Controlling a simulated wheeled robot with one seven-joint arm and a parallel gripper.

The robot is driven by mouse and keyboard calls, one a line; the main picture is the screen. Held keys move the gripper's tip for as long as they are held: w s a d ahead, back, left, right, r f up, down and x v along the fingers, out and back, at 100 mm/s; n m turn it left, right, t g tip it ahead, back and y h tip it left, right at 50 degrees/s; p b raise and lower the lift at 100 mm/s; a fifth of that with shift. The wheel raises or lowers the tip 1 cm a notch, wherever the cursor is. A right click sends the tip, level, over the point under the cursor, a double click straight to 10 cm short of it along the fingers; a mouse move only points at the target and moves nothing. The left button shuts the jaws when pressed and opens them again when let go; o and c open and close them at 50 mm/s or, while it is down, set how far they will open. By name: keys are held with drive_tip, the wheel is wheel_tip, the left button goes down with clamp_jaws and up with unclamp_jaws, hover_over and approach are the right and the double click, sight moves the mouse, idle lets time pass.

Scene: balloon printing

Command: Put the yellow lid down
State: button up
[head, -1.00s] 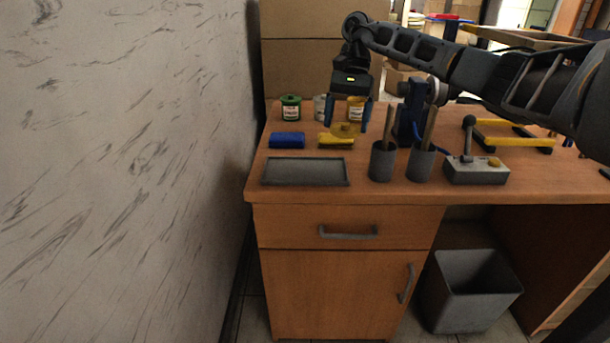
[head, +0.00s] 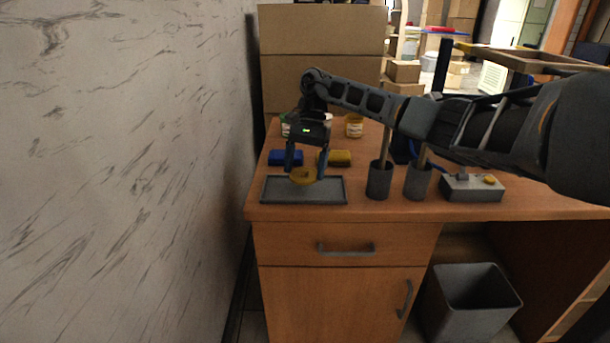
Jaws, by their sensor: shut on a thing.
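The yellow lid (head: 303,176) is a small round disc between the fingers of my gripper (head: 305,175). My gripper points down and is shut on the lid. The lid shows over the grey tray (head: 333,190) at the front left of the desk. I cannot tell whether the lid touches the tray. A yellow can (head: 354,126) without a visible lid stands at the back of the desk.
A blue block (head: 280,158) and a yellow block (head: 340,158) lie behind the tray. Two grey cups (head: 379,181) with sticks stand to its right, beside a grey control box (head: 472,188). Cardboard boxes (head: 320,50) rise behind the desk. A wall is on the left.

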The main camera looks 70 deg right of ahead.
sight(306, 170)
drive_tip(key=shift+f, duration=1.7)
drive_tip(key=shift+f, duration=0.15)
drive_tip(key=o, duration=0.8)
drive_tip(key=shift+r+p, duration=0.25)
drive_tip(key=shift+p, duration=0.05)
drive_tip(key=b+v, duration=0.2)
drive_tip(key=v, duration=1)
drive_tip(key=shift+f, duration=0.1)
